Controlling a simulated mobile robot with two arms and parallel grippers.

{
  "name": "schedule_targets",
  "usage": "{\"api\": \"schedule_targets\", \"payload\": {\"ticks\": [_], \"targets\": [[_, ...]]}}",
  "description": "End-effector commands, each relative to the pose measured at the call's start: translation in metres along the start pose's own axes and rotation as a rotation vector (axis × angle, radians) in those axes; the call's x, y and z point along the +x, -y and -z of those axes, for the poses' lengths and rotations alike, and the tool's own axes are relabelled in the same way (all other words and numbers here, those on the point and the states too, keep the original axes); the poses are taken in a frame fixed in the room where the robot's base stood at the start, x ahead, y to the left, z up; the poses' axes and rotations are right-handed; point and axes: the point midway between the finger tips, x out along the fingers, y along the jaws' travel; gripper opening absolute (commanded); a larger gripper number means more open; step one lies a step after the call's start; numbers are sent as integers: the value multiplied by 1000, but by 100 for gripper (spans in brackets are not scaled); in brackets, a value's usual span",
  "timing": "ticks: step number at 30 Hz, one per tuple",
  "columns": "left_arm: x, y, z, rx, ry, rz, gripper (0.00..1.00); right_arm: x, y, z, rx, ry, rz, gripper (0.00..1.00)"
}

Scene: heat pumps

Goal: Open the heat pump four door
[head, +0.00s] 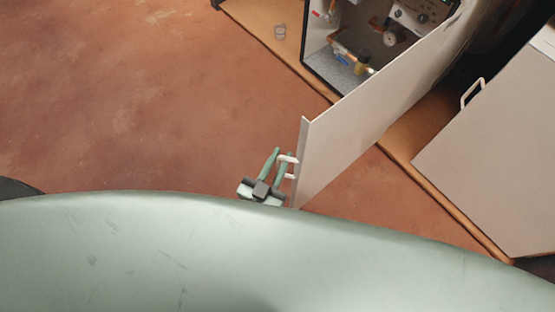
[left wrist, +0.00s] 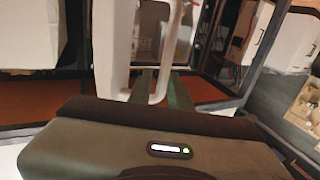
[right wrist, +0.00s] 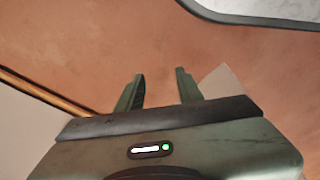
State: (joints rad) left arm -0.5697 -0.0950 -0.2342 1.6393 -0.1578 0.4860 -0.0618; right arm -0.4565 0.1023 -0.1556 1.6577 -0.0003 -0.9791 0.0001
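The open heat pump's white door (head: 375,110) is swung well out from its cabinet (head: 350,50), showing pipes and a gauge inside. Its white handle (head: 288,159) is near the door's free edge. My left gripper (head: 279,160) is at that handle, with a finger on each side of the bar. In the left wrist view the handle (left wrist: 162,85) runs down between the close-set fingers (left wrist: 163,88), which look closed on it. In the right wrist view my right gripper (right wrist: 160,90) is open and empty above the floor.
Another closed white unit with a handle (head: 472,92) stands at the right of the head view. The units stand on a wooden platform (head: 410,140). A small glass-like object (head: 280,31) is on it. The reddish floor (head: 130,100) at left is clear.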

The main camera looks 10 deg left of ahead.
Motion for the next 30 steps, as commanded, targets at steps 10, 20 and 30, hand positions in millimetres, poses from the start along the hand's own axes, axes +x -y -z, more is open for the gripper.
{"api": "schedule_targets", "payload": {"ticks": [10, 20, 30], "targets": [[-8, 2, -6, 2, 17, 2, 19, -1, 0, 0, 0, -1, 0, 36], [-60, 1, -4, 1, 16, 0, 19, 11, 0, -13, -1, 11, 0, 36], [-80, 0, -3, 1, 10, 0, 19, 16, 0, -10, -2, 6, 0, 36]]}}
